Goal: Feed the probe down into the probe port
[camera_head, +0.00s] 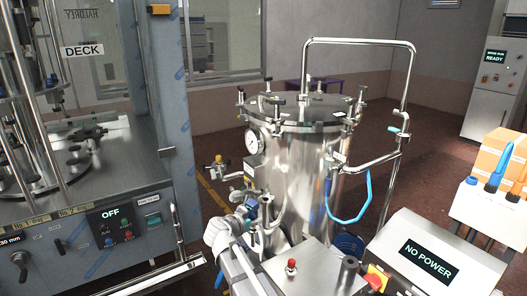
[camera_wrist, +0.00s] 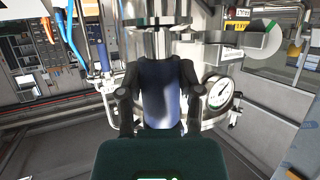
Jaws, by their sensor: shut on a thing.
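My gripper (camera_wrist: 160,76) shows in the wrist view, with a black finger on each side of a dark blue and silvery cylindrical body (camera_wrist: 162,96). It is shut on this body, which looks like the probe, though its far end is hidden. A bright metal cylinder (camera_wrist: 152,40) stands just beyond the held body; I cannot tell whether they touch. In the head view the tall steel vessel (camera_head: 299,170) stands in the middle, with several fittings around its lid (camera_head: 300,112). I cannot make out which fitting is the probe port. The fingers do not show clearly in the head view.
A round gauge (camera_head: 252,143) sits on the vessel's left side; it also shows in the wrist view (camera_wrist: 221,95). A pipe handle (camera_head: 360,42) and blue hose (camera_head: 350,215) are at its right. A machine cabinet (camera_head: 110,130) stands left, a "NO POWER" panel (camera_head: 428,259) front right.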

